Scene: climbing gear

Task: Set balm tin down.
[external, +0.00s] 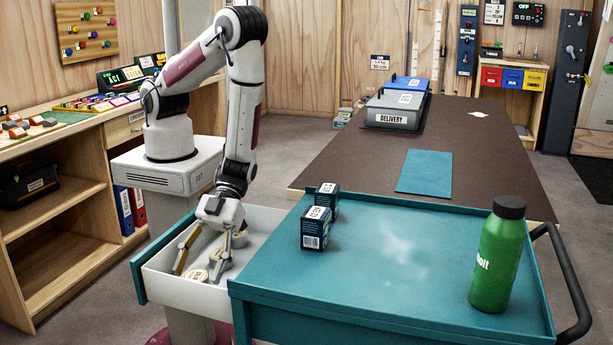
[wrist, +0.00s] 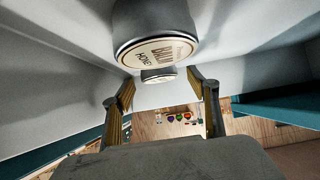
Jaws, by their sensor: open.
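My gripper (external: 201,270) reaches down into the open white drawer (external: 175,287) of the teal cart. Its two fingers are spread apart with nothing clamped between them. A round balm tin (external: 197,276) with a pale printed lid lies flat in the drawer by the fingertips. Another tin (external: 220,256) lies just behind it, partly hidden by a finger. In the wrist view, a large tin (wrist: 157,50) with a printed lid shows beyond the open fingers (wrist: 161,84). A smaller-looking tin (wrist: 158,75) shows near the gap between the fingertips. I cannot tell whether a finger touches either tin.
Two dark boxes (external: 314,228) stand on the teal cart top (external: 385,255) beside the drawer. A green bottle (external: 497,260) stands at the right of the cart. A brown table with a blue mat (external: 425,171) and a grey delivery box (external: 394,110) lies behind.

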